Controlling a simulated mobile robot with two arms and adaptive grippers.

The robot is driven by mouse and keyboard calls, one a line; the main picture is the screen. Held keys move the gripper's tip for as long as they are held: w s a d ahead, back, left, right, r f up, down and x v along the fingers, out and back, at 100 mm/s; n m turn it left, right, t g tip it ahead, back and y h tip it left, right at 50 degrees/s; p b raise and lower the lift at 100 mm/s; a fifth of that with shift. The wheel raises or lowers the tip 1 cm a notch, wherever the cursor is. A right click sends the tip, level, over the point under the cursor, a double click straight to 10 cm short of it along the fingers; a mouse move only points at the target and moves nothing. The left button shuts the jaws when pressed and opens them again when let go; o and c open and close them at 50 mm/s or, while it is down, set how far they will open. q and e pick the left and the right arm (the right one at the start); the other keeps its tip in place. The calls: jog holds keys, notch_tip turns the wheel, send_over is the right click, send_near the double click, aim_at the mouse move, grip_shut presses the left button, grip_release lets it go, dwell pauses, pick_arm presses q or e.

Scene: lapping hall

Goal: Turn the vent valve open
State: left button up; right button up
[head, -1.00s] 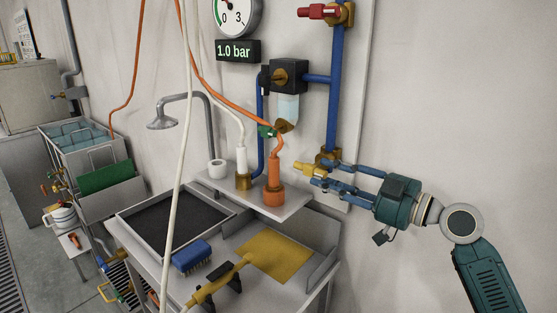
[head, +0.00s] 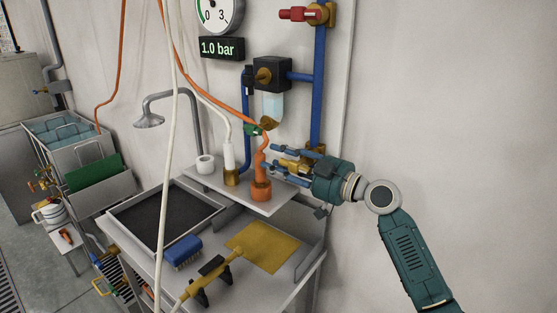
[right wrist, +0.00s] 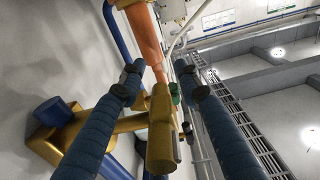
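A brass valve with a stubby handle (head: 292,165) sits at the foot of the blue pipe on the wall; which valve is the vent valve is not labelled. My right gripper (head: 269,158) has come in from the right with its two blue fingers apart, one above and one below this handle. In the right wrist view the brass handle (right wrist: 160,130) lies between the two open fingers (right wrist: 158,76), with gaps on both sides. Part of the valve body is hidden behind the fingers. My left gripper is not in view.
An orange hose fitting (head: 261,178) and a white one (head: 229,160) stand on the shelf close left of the fingers. A red-handled valve (head: 298,14) is higher up the pipe. The display (head: 221,48) reads 1.0 bar. The wall at right is bare.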

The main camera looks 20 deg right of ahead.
grip_shut()
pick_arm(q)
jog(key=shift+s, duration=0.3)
